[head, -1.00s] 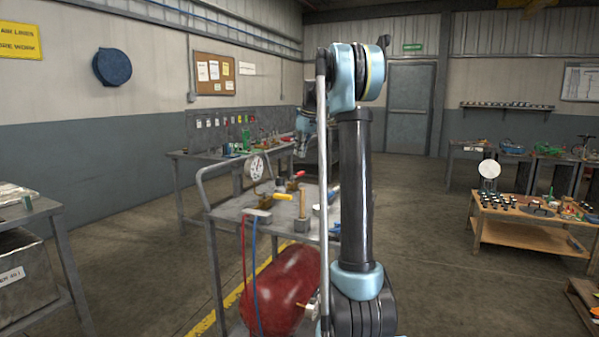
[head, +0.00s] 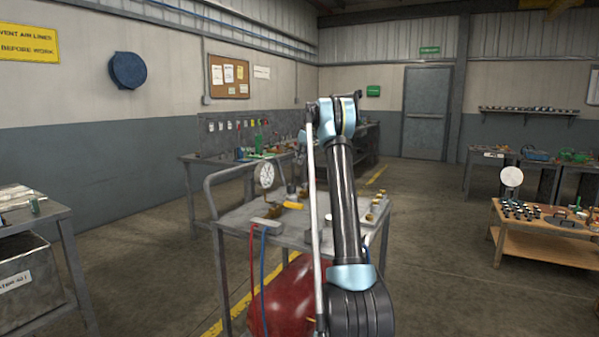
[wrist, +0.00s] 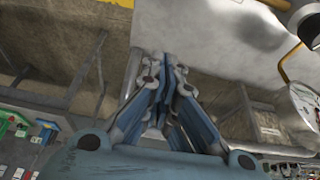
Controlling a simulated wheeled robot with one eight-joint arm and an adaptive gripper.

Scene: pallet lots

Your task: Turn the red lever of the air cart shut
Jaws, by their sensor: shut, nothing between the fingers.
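The air cart (head: 237,216) is a grey metal cart with a red tank (head: 287,300) below its top. A round white gauge (head: 266,175) and a yellow lever (head: 293,205) show on it. I cannot make out the red lever in either current view; my arm covers part of the cart top. My gripper (wrist: 167,62) is shut and empty in the wrist view. A pale grey surface, likely the cart top, lies beyond and to the right of its fingers. In the head view my arm mostly hides the gripper.
Red and blue hoses (head: 263,265) hang from the cart's near side. A workbench (head: 195,160) with tools stands behind the cart. A wooden table (head: 541,219) stands at right, and a grey bench (head: 52,217) at left. Open floor lies between the cart and wooden table.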

